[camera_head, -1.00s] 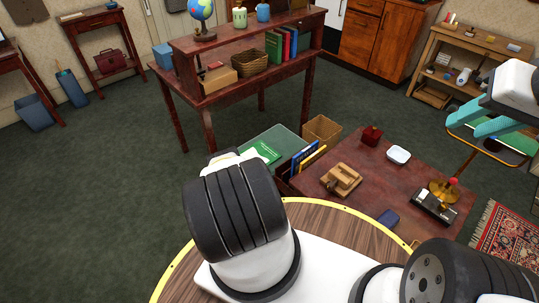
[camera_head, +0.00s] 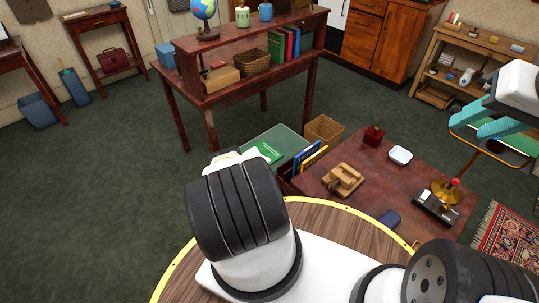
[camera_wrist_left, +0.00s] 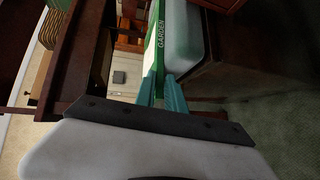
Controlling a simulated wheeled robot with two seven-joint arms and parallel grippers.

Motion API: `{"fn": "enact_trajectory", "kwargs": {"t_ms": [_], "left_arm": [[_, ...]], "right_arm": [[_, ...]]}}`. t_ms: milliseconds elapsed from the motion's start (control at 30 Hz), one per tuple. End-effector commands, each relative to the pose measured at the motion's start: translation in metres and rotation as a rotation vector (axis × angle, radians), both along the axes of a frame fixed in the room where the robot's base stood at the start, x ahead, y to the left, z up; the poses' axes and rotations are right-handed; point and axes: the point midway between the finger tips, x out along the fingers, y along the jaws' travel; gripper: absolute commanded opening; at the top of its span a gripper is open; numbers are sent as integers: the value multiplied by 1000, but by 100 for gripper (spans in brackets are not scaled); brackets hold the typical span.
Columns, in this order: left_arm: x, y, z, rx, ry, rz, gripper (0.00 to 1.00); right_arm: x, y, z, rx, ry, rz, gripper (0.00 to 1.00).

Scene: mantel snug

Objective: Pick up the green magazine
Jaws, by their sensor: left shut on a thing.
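The green magazine (camera_head: 267,151) shows in the head view beside the green padded top of a low box seat (camera_head: 287,140), partly hidden by my left arm. In the left wrist view the magazine (camera_wrist_left: 154,45), marked "GARDEN", stands edge-on between the teal fingers of my left gripper (camera_wrist_left: 160,82), which is shut on it. The padded seat top (camera_wrist_left: 184,45) is close to its right there. My left gripper is hidden behind its arm in the head view. My right gripper (camera_head: 467,126) is empty, its two teal fingers apart, at the right.
A low dark red table (camera_head: 372,190) carries a wooden puzzle (camera_head: 343,180), a white dish (camera_head: 400,155) and a gold-coloured stand. Upright books (camera_head: 308,158) stand beside the seat. A desk with a shelf (camera_head: 235,90) is behind. Open green carpet lies at left.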

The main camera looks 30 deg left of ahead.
Motion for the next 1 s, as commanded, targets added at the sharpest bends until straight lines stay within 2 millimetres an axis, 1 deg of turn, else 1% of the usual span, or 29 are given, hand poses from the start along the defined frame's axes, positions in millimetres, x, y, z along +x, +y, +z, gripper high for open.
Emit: {"fn": "enact_trajectory", "kwargs": {"t_ms": [33, 700, 767, 900, 1000], "left_arm": [[-4, -3, -6, -10, 18, -1, 0], [-6, -4, -7, -10, 20, -1, 0], [-6, -4, -5, -11, 19, 0, 0], [-5, -3, 13, -10, 19, 0, 0], [-4, -3, 20, -8, 15, -1, 0]], "right_arm": [[0, 0, 0, 0, 0, 0, 36], [0, 0, 0, 0, 0, 0, 36], [0, 0, 0, 0, 0, 0, 36], [0, 0, 0, 0, 0, 0, 36], [0, 0, 0, 0, 0, 0, 36]]}}
